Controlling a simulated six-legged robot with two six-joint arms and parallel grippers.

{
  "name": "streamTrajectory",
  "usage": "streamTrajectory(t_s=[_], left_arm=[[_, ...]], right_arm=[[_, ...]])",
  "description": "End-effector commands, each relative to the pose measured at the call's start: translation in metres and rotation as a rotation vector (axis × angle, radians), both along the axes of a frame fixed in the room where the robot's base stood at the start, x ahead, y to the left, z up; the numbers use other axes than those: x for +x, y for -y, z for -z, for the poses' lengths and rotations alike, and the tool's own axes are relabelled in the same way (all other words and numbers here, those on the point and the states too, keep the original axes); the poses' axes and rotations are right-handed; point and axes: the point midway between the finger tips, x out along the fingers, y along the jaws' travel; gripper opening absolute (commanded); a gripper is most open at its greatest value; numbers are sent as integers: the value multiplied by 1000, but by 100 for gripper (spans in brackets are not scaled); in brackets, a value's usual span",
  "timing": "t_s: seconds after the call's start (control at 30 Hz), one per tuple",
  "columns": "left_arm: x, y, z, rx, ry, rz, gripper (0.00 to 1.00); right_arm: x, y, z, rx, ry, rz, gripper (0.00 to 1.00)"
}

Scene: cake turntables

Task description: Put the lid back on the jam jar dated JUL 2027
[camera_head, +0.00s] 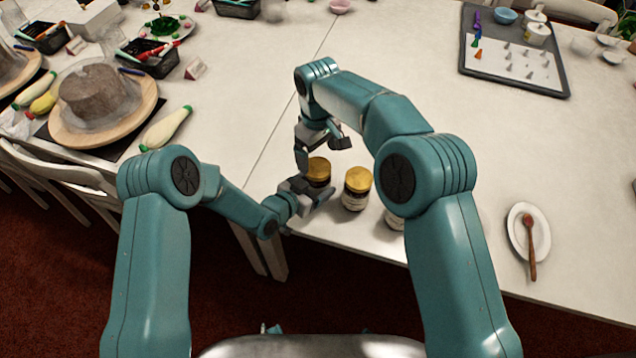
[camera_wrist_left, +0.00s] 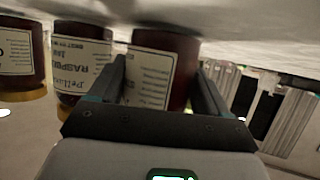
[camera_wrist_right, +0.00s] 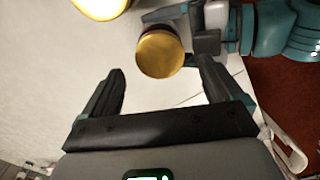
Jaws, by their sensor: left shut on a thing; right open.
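My left gripper (camera_head: 313,190) is shut on the body of a dark jam jar (camera_wrist_left: 160,70), which stands at the table's front edge with a gold lid (camera_head: 318,167) on top. My right gripper (camera_head: 320,148) is open above this jar; in the right wrist view the gold lid (camera_wrist_right: 160,53) lies ahead of the open fingers, apart from them. A second gold-lidded jar (camera_head: 356,190) stands just right. A third jar (camera_head: 394,218) is partly behind my right arm, its top hidden. A middle label in the left wrist view (camera_wrist_left: 82,62) reads upside down, raspberry; I cannot read dates.
A white plate (camera_head: 517,240) with a wooden spoon (camera_head: 532,250) lies at the right. A dark tray (camera_head: 470,72) with piping tips is at the back right. A turntable (camera_head: 65,133) with a cake stands at the left. The table behind the jars is mostly clear.

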Motion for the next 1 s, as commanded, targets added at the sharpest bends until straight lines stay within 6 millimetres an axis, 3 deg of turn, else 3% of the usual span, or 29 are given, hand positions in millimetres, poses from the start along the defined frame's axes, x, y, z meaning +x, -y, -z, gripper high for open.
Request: streamTrajectory(t_s=[0.3,0.5,0.67,1.0], left_arm=[[1,0,-1,-1,3,-1,0],[1,0,-1,-1,3,0,0],[1,0,-1,-1,3,0,0],[1,0,-1,-2,4,-1,0]], right_arm=[[0,2,-14,-16,-5,774,93],[1,2,-25,-15,1,1063,93],[3,0,-34,-1,12,1103,93],[3,-1,-32,-2,13,1098,93]])
